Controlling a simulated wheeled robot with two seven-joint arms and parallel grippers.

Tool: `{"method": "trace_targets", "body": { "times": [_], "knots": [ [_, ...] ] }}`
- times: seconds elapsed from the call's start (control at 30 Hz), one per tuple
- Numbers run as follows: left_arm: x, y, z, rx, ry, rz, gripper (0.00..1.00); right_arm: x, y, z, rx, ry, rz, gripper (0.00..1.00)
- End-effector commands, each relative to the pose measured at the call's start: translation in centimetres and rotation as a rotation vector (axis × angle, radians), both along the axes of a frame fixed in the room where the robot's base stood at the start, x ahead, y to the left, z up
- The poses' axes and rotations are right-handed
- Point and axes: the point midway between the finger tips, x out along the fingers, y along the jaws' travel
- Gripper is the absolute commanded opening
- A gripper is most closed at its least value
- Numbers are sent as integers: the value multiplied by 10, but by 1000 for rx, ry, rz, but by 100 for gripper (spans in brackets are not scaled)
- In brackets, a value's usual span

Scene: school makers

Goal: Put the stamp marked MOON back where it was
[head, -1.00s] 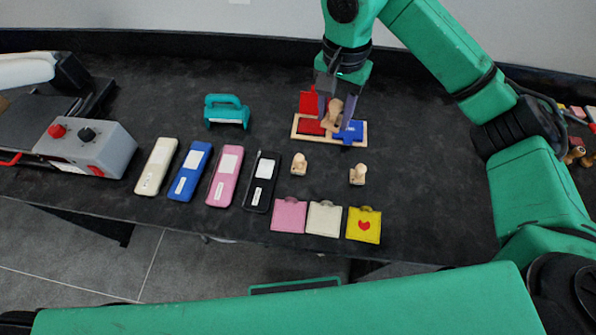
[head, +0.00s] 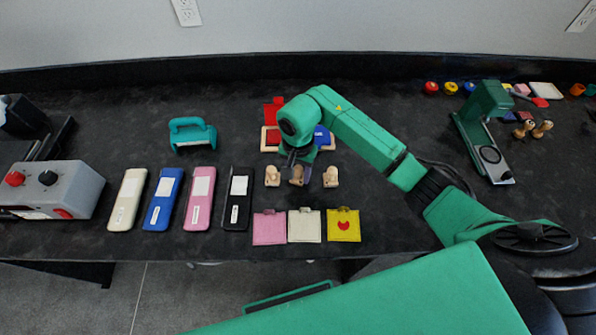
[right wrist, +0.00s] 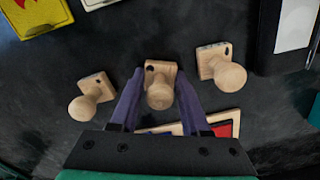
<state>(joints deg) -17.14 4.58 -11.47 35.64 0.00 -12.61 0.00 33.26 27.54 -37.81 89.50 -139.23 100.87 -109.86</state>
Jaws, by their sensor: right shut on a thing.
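My right gripper (right wrist: 158,98) is shut on a wooden stamp (right wrist: 159,76) by its round knob, with a square base; it also shows in the head view (head: 296,175). It is in the gap between two other wooden stamps, one on the left (head: 272,176) and one on the right (head: 331,177) in the head view. All are in a rough row at similar height in the picture; I cannot tell if the held one touches the table. The markings are too small to read, so MOON cannot be made out. My left gripper is not in view.
Behind my right arm is a wooden tray (head: 268,147) with a red ink pad, lid up (head: 274,108), and a blue pad (head: 321,136). Pink (head: 270,228), cream (head: 305,226) and yellow (head: 344,225) pouches lie in front. A black case (head: 237,198) lies left.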

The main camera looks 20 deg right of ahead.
Motion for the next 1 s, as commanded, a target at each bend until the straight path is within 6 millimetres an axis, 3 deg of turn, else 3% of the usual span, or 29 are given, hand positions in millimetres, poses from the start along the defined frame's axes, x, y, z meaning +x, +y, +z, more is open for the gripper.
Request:
{"method": "trace_targets", "body": {
  "times": [0.17, 0.2, 0.27, 0.3, 0.67, 0.73, 0.87, 1.0],
  "knots": [
    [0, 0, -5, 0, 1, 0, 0, 0, 0, -4, -1, 0, 0, 0],
    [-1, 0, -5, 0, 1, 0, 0, 0, 0, -4, -1, 0, 0, 50],
    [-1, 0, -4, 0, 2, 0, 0, 0, 0, -2, -1, 0, 0, 73],
    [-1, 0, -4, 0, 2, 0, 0, 0, 0, -2, -1, 1, 0, 76],
    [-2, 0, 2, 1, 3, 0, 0, 0, 0, 3, 0, 1, 0, 76],
    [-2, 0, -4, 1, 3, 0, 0, 1, 0, 8, -1, -3, 0, 76],
    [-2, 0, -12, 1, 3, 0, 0, 2, -1, 32, -2, -6, 1, 76],
    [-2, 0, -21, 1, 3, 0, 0, 2, -1, 69, -2, -7, 1, 76]
  ]
}}
